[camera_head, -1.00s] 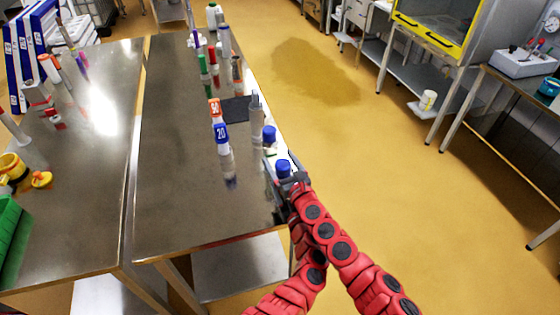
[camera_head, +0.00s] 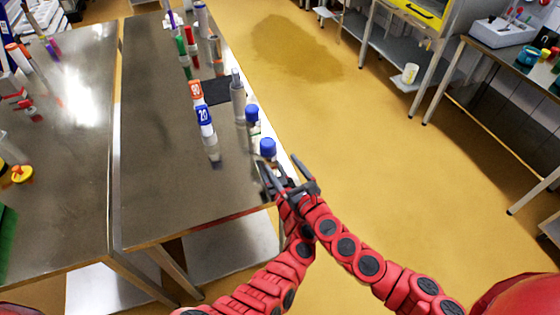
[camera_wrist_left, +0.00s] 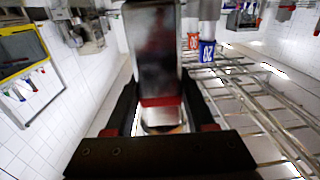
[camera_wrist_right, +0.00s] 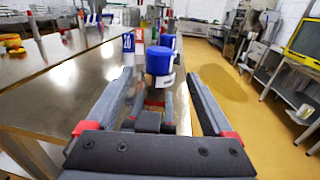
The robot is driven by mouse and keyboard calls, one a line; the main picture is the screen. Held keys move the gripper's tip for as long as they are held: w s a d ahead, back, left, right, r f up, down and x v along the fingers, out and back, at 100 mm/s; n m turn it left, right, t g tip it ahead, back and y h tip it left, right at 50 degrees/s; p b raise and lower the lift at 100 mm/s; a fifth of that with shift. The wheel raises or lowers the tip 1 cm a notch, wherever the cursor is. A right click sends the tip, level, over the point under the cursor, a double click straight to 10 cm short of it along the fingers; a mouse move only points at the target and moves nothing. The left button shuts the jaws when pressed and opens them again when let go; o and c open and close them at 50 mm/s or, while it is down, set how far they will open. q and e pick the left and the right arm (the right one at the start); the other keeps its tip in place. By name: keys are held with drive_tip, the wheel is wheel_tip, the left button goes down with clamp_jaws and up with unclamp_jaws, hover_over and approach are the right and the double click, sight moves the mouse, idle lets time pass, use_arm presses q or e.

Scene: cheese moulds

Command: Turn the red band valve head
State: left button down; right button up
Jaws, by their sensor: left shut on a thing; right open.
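In the left wrist view, a shiny grey metal cylinder (camera_wrist_left: 153,55) with a red band (camera_wrist_left: 161,101) stands between the fingers of my left gripper (camera_wrist_left: 160,118). I take it for the red band valve head. My left gripper is shut on it. In the head view the left gripper (camera_head: 268,180) is at the table's right edge, and the held part is hard to make out. My right gripper (camera_head: 300,184) is open beside it; in the right wrist view its spread fingers (camera_wrist_right: 162,95) have the dark left gripper (camera_wrist_right: 148,120) between and beyond them.
A blue-capped bottle (camera_head: 268,149) stands just beyond my grippers, with another (camera_head: 252,114) behind it. A grey cylinder (camera_head: 238,95) and a white bottle with a blue 20 label (camera_head: 205,118) stand further left. The table's near left part (camera_head: 160,190) is clear.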

drive_tip(key=n+g+y, duration=0.7)
drive_tip(key=g+y, duration=0.1)
approach(268, 146)
drive_tip(key=w+a+f, duration=0.2)
drive_tip(key=w, duration=0.1)
drive_tip(key=x, duration=1.1)
drive_tip(key=shift+r, duration=0.25)
